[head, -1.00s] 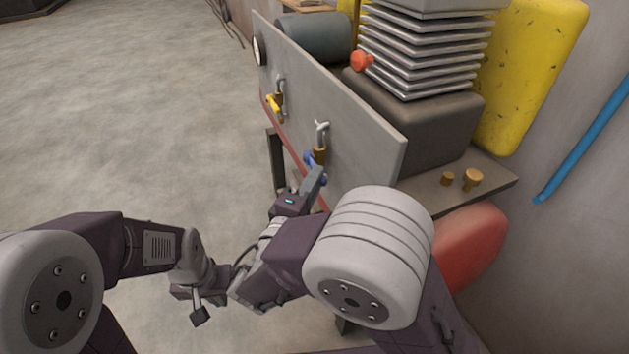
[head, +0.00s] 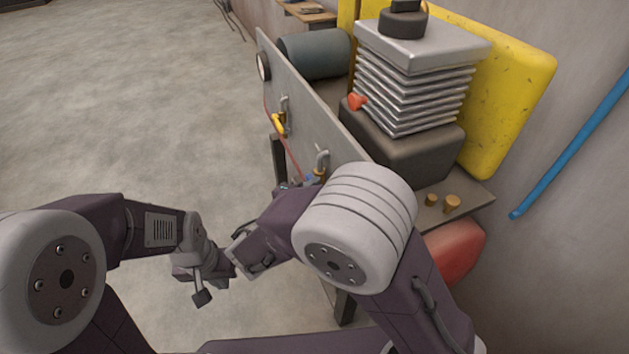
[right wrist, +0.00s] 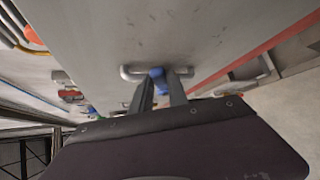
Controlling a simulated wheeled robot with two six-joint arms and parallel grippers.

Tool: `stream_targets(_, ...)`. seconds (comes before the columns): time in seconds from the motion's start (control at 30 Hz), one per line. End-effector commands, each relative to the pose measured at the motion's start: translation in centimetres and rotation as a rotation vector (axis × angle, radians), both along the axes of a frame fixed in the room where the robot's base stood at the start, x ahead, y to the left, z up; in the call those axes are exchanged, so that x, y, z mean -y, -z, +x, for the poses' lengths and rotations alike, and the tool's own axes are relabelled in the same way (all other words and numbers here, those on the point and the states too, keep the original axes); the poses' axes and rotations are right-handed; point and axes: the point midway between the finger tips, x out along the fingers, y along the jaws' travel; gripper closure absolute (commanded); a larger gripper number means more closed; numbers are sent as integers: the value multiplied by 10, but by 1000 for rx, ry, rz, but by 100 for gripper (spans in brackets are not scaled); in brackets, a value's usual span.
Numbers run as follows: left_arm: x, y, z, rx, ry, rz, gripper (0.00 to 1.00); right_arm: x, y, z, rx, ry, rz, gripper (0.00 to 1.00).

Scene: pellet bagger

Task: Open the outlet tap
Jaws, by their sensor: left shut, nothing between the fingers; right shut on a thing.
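A tap with a blue handle sits on the front of the grey panel, its metal pipe (head: 321,160) and a bit of the blue handle (head: 309,178) showing just past my right arm. In the right wrist view my right gripper (right wrist: 161,86) is shut on the blue handle (right wrist: 157,72), in front of a bent metal pipe (right wrist: 128,72). In the head view my right arm hides that gripper. A second tap, with a yellow handle (head: 279,123), is farther left on the panel. My left gripper (head: 202,296) is shut and empty, low over the floor, away from the panel.
The grey panel (head: 335,118) carries a round gauge (head: 263,67) at its far end. Behind it stand a ribbed metal block (head: 415,95) with a red knob (head: 357,102) and a dark cylinder (head: 315,54). The floor (head: 130,100) to the left is clear.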

Motion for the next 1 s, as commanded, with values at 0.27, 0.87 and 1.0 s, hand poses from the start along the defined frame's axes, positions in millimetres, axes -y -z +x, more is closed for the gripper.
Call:
stream_targets(0.27,0,-27,0,0,0,0,100,-1,-9,4,-88,1,-29,100)
stream_targets(0.87,0,-29,0,0,0,0,100,-1,-7,4,-107,0,-36,58)
stream_targets(1.0,0,-29,0,0,0,0,100,-1,-7,5,-107,0,-36,58)
